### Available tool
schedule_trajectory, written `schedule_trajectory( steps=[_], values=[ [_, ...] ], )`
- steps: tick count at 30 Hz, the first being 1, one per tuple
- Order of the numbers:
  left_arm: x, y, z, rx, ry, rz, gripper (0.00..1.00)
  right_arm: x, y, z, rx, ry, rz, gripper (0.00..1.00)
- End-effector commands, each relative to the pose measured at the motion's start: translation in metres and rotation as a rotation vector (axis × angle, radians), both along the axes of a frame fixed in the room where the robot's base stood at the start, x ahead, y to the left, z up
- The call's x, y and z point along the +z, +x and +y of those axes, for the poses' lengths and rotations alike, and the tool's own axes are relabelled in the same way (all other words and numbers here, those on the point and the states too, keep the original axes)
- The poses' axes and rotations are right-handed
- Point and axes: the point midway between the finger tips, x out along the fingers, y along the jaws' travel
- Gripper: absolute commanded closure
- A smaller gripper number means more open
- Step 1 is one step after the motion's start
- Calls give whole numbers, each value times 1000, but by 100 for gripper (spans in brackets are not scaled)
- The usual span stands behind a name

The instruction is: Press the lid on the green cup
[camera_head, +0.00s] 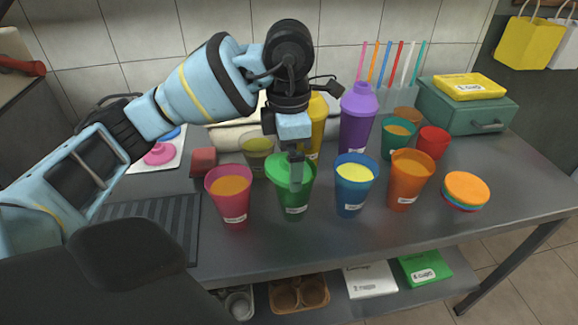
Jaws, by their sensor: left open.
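The green cup (293,203) stands upright on the metal table, between a pink cup and a blue cup. A light green lid (290,172) lies over its top; I cannot tell whether it is seated all round. My left gripper (295,156) points down from above, its fingers at the lid and seeming to reach or touch its top. The finger gap is hard to see, but the gripper is open. My right gripper is not in view.
Filled cups stand close by: pink (229,196), blue (352,186) and orange (407,180). Behind are a yellow shaker (317,125) and a purple shaker (358,118). Stacked lids (466,188) lie at right. The table's front strip is clear.

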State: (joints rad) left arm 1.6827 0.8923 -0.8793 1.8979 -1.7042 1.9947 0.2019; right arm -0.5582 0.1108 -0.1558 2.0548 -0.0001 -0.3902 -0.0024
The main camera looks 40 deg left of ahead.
Motion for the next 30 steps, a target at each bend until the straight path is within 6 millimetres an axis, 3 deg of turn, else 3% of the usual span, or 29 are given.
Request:
schedule_trajectory(
  steps=[1,10,20,30],
  values=[
    [0,0,0,0,0,0,0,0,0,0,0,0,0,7],
    [0,0,0,0,0,0,39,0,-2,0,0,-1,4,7],
    [0,0,0,0,0,0,46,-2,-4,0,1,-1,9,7],
    [6,0,0,0,0,-1,48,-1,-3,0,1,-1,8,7]
  ],
)
